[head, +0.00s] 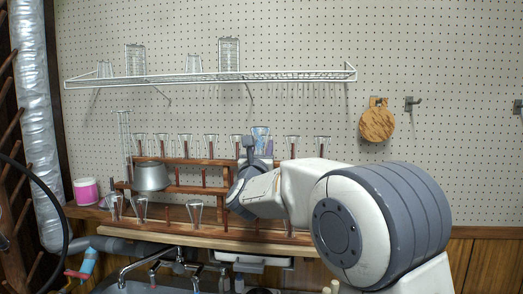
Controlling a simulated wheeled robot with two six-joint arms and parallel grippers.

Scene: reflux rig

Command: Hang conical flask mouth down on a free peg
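My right arm comes in from the right and reaches across the wooden peg rack (270,234). My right gripper (248,150) is at the rack's upper row, seen mostly from behind; its grip is hidden. A clear conical flask with a bluish tint (261,134) shows just right of the gripper, wide end up. I cannot tell whether the gripper holds it or whether it sits on a peg. Other clear flasks hang wide end up along the top row, such as one flask (211,143). A bare peg (203,178) shows in the middle row. My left gripper is out of view.
A grey metal vessel (151,178) hangs at the rack's left, near a tall glass cylinder (125,140). More flasks (195,211) are on the lower row. A wire shelf (210,77) with glassware is above. A sink faucet (178,262) is below. A pink-labelled jar (86,192) stands left.

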